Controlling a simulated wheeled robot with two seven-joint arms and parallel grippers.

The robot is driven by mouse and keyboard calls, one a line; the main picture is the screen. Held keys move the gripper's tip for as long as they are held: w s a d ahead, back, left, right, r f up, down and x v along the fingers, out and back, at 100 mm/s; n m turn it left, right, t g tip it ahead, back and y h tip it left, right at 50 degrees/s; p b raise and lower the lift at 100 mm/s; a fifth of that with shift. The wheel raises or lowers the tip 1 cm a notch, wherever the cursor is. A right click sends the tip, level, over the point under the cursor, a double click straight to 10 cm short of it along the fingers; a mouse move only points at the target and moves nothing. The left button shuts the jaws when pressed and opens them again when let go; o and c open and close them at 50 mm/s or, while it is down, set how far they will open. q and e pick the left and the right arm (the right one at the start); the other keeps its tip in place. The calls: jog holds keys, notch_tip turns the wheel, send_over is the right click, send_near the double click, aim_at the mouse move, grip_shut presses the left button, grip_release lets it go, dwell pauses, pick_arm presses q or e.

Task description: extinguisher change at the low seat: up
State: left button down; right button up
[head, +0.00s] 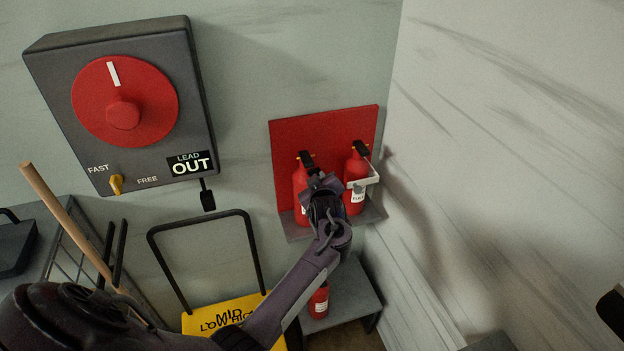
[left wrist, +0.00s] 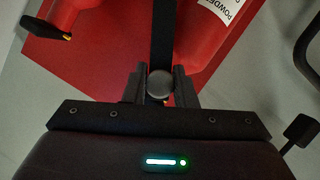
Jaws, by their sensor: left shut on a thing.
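Two red extinguishers stand side by side at a red backboard (head: 325,128) on a grey wall shelf (head: 298,231). My left gripper (head: 320,184) is at the left extinguisher (head: 299,186) and covers part of it. In the left wrist view, my left gripper (left wrist: 160,88) is shut on a black handle (left wrist: 162,35) at a red extinguisher with a POWDER label (left wrist: 222,9). The right extinguisher (head: 356,170) has a white label and a pale bracket around it. A third red extinguisher (head: 319,300) is lower down, partly behind my arm. My right gripper is not seen.
A low grey seat (head: 350,293) is below the shelf. A dark box (head: 200,95) with a red dial is on the wall. The pale side wall (head: 500,160) closes the right.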

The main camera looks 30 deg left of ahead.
pick_arm(q)
jog(key=shift+w+d+r+m+g+y, duration=0.2)
jog(key=shift+w+d+m+g+y, duration=0.25)
jog(key=shift+m, duration=0.3)
jog(key=shift+w+d+r+m+g+y, duration=0.15)
jog(key=shift+w+d+r+m+g, duration=0.15)
jog(key=shift+w+d+m, duration=0.3)
jog(key=shift+w+d+r+m+g+y, duration=0.15)
jog(key=shift+w+d+m+g+y, duration=0.2)
jog(key=shift+w+m, duration=0.4)
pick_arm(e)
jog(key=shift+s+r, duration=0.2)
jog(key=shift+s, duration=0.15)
pick_arm(q)
jog(key=c, duration=1.2)
grip_release()
jog(key=shift+f, duration=0.1)
jog(key=shift+c, duration=0.2)
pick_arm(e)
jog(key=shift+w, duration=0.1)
pick_arm(q)
jog(key=shift+s, duration=0.15)
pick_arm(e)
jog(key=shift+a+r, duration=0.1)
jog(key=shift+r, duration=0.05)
